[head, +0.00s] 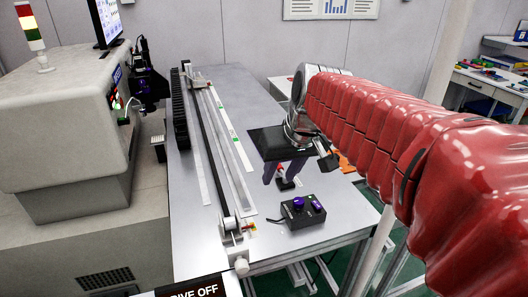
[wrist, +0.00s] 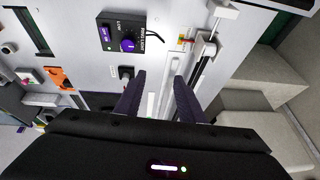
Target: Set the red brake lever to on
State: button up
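The red brake lever (head: 281,173) is a small red handle on a black base (head: 286,185) on the grey table in the head view. The wrist view shows the gap between the fingers (wrist: 160,76) empty, over the table beside the lever base. No contact with the lever shows.
A black control box (head: 303,212) with purple knobs stands in front of the lever; it also shows in the wrist view (wrist: 122,34). A long linear rail (head: 222,135) runs along the table's left side. An orange piece (wrist: 60,78) lies at left in the wrist view.

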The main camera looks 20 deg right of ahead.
jog(key=w+d, duration=0.5)
jog(key=w, duration=0.4)
jog(key=y, duration=0.1)
send_over(280, 171)
jog(key=s+d, duration=0.3)
jog(key=d, duration=0.1)
jog(key=shift+s+a+f, duration=0.15)
jog(key=shift+a+f, duration=0.05)
jog(key=shift+f, duration=0.2)
jog(key=shift+f, duration=0.1)
jog(key=x, duration=1.3)
jog(key=shift+a+f, duration=0.25)
jog(key=shift+f, duration=0.05)
jog(key=shift+c, duration=0.2)
grip_shut()
